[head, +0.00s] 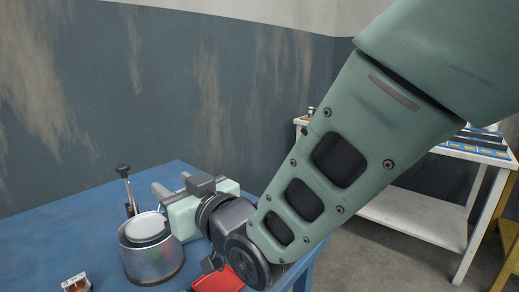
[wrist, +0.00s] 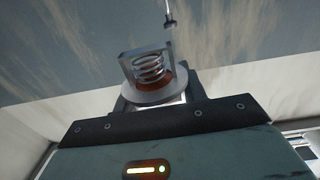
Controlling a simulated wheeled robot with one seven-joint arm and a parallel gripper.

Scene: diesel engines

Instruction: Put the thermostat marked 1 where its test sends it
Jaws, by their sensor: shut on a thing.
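In the wrist view my gripper (wrist: 155,100) is shut on a thermostat (wrist: 149,68), which has a metal frame, a coiled spring, a copper-coloured part and a round pale flange. No mark on it can be read. In the head view my gripper (head: 165,192) is over the blue bench, just behind and above a round metal pot (head: 152,262) with a pale surface inside its rim. The held thermostat cannot be made out there. Another small part with a copper-coloured piece (head: 76,284), perhaps a thermostat, stands at the lower left edge.
A thin upright rod with a black knob (head: 124,170) stands behind the pot. A red tray or bin (head: 217,281) is partly hidden by my arm. The blue bench (head: 50,236) is clear at left. A white table (head: 405,213) with several items stands at right.

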